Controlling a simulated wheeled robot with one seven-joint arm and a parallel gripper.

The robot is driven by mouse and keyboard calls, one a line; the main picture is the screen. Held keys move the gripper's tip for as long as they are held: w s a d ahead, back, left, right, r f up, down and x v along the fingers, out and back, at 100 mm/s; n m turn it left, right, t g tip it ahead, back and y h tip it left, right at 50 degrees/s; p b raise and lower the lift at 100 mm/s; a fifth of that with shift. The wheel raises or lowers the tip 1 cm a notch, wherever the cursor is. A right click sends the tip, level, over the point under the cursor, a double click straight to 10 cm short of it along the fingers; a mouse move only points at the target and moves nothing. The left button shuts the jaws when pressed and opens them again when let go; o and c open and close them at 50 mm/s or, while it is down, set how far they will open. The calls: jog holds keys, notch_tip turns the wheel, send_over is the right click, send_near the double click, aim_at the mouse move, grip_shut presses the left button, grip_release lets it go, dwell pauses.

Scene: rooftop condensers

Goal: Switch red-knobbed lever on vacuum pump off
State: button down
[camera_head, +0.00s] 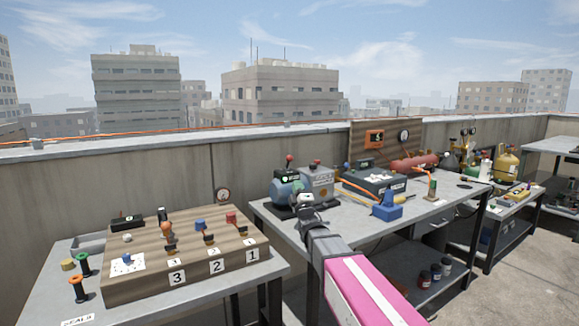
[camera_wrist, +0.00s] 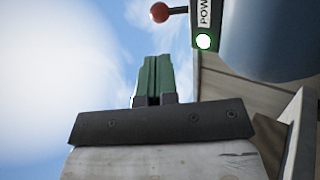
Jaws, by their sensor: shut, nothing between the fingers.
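The vacuum pump, seemingly the blue-green rounded machine (camera_head: 284,191), stands on the near left of the middle table. Its lever with a red knob (camera_head: 289,158) sticks up from the top. In the wrist view the red knob (camera_wrist: 160,12) sits at the top edge on a short dark stem, beside a "POW" label and a lit green light (camera_wrist: 204,41). My gripper (camera_head: 304,197) is in front of the pump, below the knob. In the wrist view the green fingers of my gripper (camera_wrist: 152,60) are shut and empty, apart from the knob.
A grey box (camera_head: 318,182) stands right beside the pump, close to my gripper. A blue object (camera_head: 387,207) and a dark case (camera_head: 374,182) lie further right. The wooden board with numbered levers (camera_head: 190,262) is on the left table. Open sky lies left of the fingers.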

aim_at(290, 161)
dwell(0.3)
jog(key=x, duration=1)
jog(key=shift+r, duration=0.1)
